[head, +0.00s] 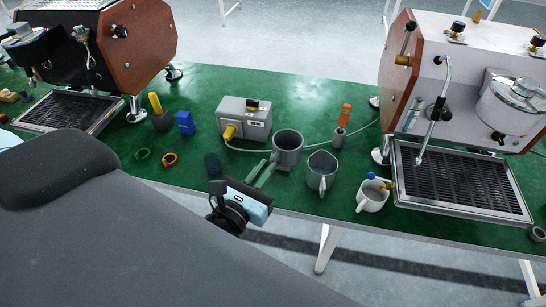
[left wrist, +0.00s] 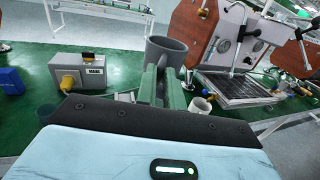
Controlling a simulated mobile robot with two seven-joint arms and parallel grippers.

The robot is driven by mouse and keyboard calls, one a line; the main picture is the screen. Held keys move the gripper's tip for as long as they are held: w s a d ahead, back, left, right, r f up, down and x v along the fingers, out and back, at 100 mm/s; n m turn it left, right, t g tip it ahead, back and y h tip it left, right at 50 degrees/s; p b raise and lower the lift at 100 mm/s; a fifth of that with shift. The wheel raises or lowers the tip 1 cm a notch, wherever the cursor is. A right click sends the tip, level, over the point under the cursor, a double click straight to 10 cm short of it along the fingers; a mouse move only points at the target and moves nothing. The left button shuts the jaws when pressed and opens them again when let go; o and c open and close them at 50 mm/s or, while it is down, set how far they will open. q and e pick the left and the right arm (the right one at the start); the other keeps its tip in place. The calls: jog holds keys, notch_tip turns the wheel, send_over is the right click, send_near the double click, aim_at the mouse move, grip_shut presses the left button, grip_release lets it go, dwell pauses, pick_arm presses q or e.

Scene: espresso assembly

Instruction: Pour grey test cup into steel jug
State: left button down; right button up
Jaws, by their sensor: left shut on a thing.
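My left gripper (head: 266,170) has green fingers and is shut on the grey test cup (head: 288,150), gripping the side nearest me. The cup looks about upright, its open mouth facing up. It also shows in the left wrist view (left wrist: 166,53), beyond the fingertips (left wrist: 155,84). The steel jug (head: 322,172) stands on the green mat just right of the cup in the head view, apart from it in the picture. Its open top shows. I cannot make out the jug in the left wrist view. My right gripper is not in view.
A white mug (head: 371,198) with a blue and yellow item stands right of the jug. A grey box (head: 244,120) with a cable sits behind the cup. Espresso machines flank the green mat (head: 310,95), at left (head: 142,45) and right (head: 450,80).

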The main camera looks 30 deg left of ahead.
pick_arm(q)
jog(key=w+a+f+b, duration=0.3)
jog(key=w+f+b, duration=0.2)
jog(key=w+f, duration=0.4)
jog(key=w+a+f+b, duration=0.4)
jog(key=w+f+b, duration=0.1)
jog(key=w+f, duration=0.5)
jog(key=shift+a+f, duration=0.3)
jog(key=shift+f, duration=0.1)
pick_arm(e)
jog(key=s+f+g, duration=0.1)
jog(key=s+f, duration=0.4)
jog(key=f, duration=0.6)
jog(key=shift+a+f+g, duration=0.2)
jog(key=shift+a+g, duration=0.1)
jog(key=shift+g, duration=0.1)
pick_arm(q)
jog(key=d+m, duration=0.2)
jog(key=m, duration=0.1)
jog(key=d+r+m, duration=0.1)
jog(key=shift+s+d+r+t, duration=0.1)
jog(key=shift+s+t, duration=0.2)
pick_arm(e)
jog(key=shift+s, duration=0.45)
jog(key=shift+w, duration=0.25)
